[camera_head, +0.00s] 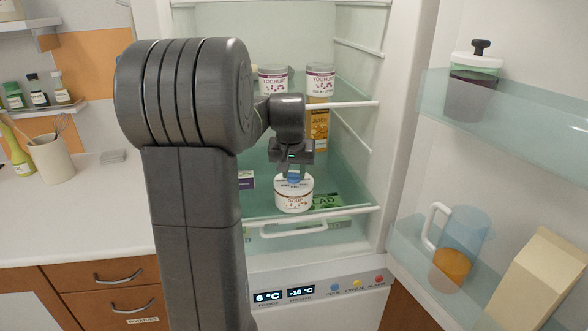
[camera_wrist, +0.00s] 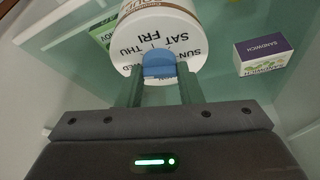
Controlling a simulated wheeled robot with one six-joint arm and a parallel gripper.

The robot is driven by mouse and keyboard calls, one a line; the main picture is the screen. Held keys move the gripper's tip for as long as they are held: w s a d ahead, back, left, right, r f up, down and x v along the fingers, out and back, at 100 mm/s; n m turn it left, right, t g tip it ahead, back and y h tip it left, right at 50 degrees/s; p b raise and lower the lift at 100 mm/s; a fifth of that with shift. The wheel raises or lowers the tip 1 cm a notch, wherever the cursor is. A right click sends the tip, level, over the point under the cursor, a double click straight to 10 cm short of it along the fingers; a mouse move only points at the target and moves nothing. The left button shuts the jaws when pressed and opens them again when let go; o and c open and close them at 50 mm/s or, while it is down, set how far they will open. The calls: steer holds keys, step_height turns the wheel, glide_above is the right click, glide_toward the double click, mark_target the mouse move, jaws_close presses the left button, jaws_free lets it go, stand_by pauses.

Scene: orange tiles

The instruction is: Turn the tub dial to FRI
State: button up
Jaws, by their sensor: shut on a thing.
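A white soup tub (camera_head: 293,201) stands on the lower glass shelf of the open fridge. Its white lid (camera_wrist: 187,28) carries day names around a blue dial knob (camera_wrist: 159,64); WED, THU, FRI, SAT and SUN can be read, upside down in the wrist view. My gripper (camera_head: 294,173) comes down from above and is shut on the blue knob, which also shows in the head view (camera_head: 294,178). In the wrist view the fingers (camera_wrist: 160,80) stand on either side of the knob. Which day the dial points to, I cannot tell. The near part of the lid is hidden.
A sandwich box (camera_wrist: 263,55) stands beside the tub, and a green salad pack (camera_head: 327,201) lies close to it. Two yoghurt tubs (camera_head: 273,79) and a juice carton (camera_head: 318,124) are farther back. The open door holds a jug (camera_head: 464,240) and a carton (camera_head: 535,280) at right.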

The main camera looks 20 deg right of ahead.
steer(key=m+g+h, duration=0.1)
steer(key=m, duration=0.2)
steer(key=shift+w+a+m, duration=0.1)
steer(key=shift+m, duration=0.3)
steer(key=m+g, duration=0.1)
steer(key=m, duration=0.2)
steer(key=shift+w+m+h+b, duration=0.1)
steer(key=shift+m+h+b, duration=0.2)
steer(key=shift+h, duration=0.1)
steer(key=m+g, duration=0.1)
steer(key=m, duration=0.2)
steer(key=m+g, duration=0.1)
steer(key=m, duration=0.2)
steer(key=shift+w+g, duration=0.15)
steer(key=shift+g, duration=0.25)
steer(key=shift+m, duration=0.3)
steer(key=o, duration=1)
